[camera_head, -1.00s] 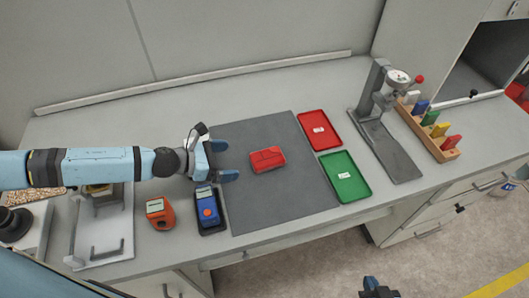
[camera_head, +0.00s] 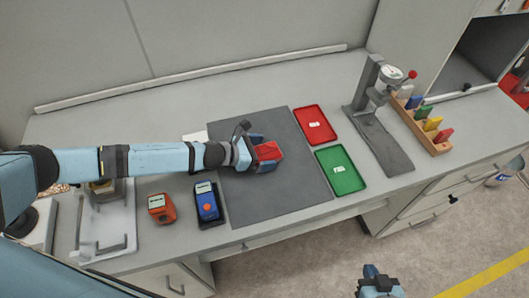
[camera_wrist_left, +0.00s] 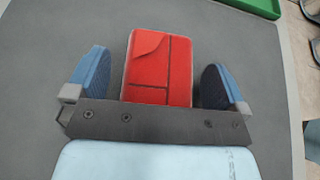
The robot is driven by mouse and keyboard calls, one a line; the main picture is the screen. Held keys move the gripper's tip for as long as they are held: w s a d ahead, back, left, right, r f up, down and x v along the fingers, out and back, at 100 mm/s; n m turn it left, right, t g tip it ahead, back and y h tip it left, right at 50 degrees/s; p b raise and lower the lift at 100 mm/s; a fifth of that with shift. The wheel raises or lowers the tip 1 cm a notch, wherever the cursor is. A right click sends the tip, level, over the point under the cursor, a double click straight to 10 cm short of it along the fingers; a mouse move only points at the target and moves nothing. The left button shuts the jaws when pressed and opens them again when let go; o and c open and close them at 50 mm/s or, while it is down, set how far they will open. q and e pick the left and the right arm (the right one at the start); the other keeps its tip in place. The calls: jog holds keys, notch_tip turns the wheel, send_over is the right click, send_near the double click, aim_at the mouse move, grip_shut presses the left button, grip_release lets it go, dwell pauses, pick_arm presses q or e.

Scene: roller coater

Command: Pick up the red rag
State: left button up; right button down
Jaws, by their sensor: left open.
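The red rag (camera_head: 268,151) is a folded red block lying on the dark grey mat (camera_head: 285,195). It also shows in the left wrist view (camera_wrist_left: 158,65), between the two blue fingers. My left gripper (camera_head: 265,153) is open around the rag, one finger on each side, with a gap between each finger and the rag (camera_wrist_left: 158,85). In the head view the gripper hides part of the rag. My right gripper (camera_head: 376,275) shows only in part at the bottom of the head view, away from the bench; its jaws are unclear.
A red tray (camera_head: 314,135) and a green tray (camera_head: 340,180) lie right of the mat. A grey stand with a gauge (camera_head: 382,140) and a wooden rack of coloured pieces (camera_head: 432,148) stand farther right. Orange (camera_head: 160,208) and blue (camera_head: 206,205) devices sit left of the mat.

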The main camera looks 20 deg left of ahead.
pick_arm(q)
jog(key=shift+c, duration=0.2)
jog(key=c, duration=1)
